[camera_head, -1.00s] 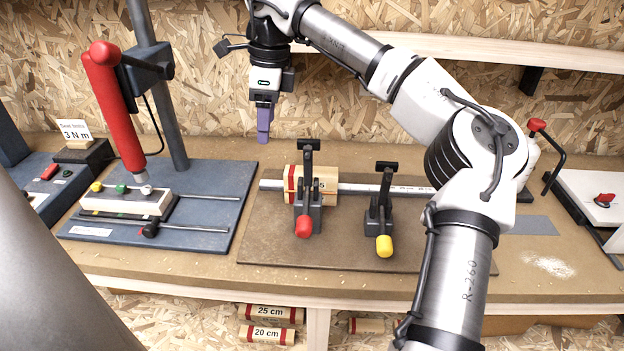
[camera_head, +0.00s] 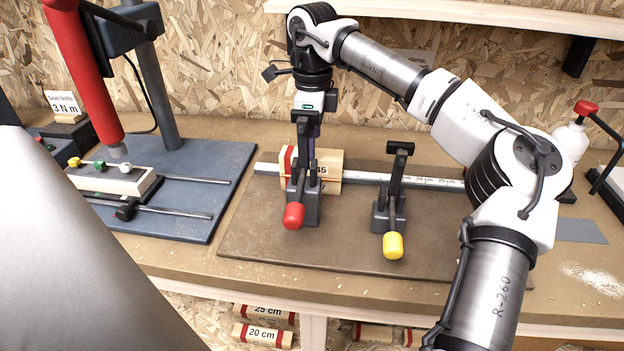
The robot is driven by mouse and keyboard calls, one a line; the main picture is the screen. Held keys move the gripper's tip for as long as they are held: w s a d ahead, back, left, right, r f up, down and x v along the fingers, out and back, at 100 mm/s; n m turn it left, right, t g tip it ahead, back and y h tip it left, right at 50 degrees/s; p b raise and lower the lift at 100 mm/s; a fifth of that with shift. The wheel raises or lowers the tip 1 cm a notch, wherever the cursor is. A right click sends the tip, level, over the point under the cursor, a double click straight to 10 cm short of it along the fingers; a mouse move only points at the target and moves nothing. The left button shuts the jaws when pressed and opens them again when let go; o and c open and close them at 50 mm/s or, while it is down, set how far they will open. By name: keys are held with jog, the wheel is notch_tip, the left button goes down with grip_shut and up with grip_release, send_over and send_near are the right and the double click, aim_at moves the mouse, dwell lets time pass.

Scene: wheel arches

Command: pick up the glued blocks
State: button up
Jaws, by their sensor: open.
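The glued blocks (camera_head: 329,172) are pale wood with a red band and black numbers. They lie on the brown board by the white ruler rail, partly hidden behind the red-handled clamp (camera_head: 305,207). My gripper (camera_head: 314,134) points down at the blocks, behind the upright black arm of that clamp. Its purple fingers are mostly hidden by the clamp, and they are open. I cannot tell whether they touch the blocks or stand around them.
A yellow-handled clamp (camera_head: 391,212) stands to the right of the blocks, its lever upright. Labelled wood pieces (camera_head: 266,334) lie below the bench.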

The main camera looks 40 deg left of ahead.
aim_at(311, 166)
jog(key=shift+s+a+f+p, duration=0.1)
jog(key=shift+f+p, duration=0.65)
jog(key=shift+f, duration=3.15)
jog(key=c, duration=1.1)
jog(key=shift+r, duration=0.15)
